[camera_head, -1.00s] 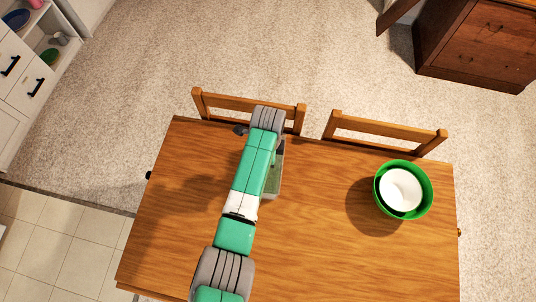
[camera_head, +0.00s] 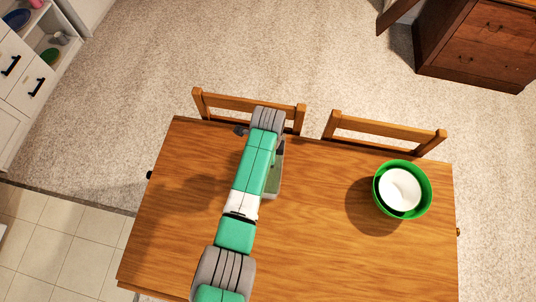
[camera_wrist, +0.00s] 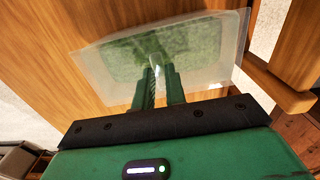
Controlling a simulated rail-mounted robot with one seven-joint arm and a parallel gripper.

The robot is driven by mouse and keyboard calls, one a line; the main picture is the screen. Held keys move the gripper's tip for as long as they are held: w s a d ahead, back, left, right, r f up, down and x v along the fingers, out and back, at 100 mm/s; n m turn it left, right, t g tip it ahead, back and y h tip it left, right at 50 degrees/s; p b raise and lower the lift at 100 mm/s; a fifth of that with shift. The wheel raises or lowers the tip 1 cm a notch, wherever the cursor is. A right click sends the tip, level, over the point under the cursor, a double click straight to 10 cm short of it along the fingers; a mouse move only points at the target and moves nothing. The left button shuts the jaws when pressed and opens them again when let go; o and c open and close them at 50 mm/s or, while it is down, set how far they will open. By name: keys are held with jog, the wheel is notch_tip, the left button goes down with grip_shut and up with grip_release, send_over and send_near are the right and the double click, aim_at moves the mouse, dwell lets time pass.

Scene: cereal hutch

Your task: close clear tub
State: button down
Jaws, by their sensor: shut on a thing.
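The clear tub (camera_head: 274,180) stands on the table near its back edge, mostly hidden under my arm in the head view. In the wrist view a clear, see-through lid (camera_wrist: 212,50) spans the tub, and green shows through it. My gripper (camera_wrist: 155,72) reaches to the lid, with its fingers close together and shut on it. The fingertips are partly blurred by the clear plastic. I cannot tell whether the lid's edges touch the tub's rim all round.
A green bowl (camera_head: 424,207) with a white bowl (camera_head: 400,187) inside stands at the table's right. Two wooden chairs, one at left (camera_head: 225,101) and one at right (camera_head: 385,130), stand at the back edge. The wooden table (camera_head: 320,250) is clear in front and between.

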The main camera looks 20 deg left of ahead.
jog(key=shift+f, duration=0.45)
dwell(1.2)
jog(key=c, duration=1)
grip_release()
jog(key=shift+c, duration=0.2)
jog(key=shift+r, duration=0.1)
notch_tip(320, 180, up, 6)
jog(key=p, duration=0.6)
grip_shut()
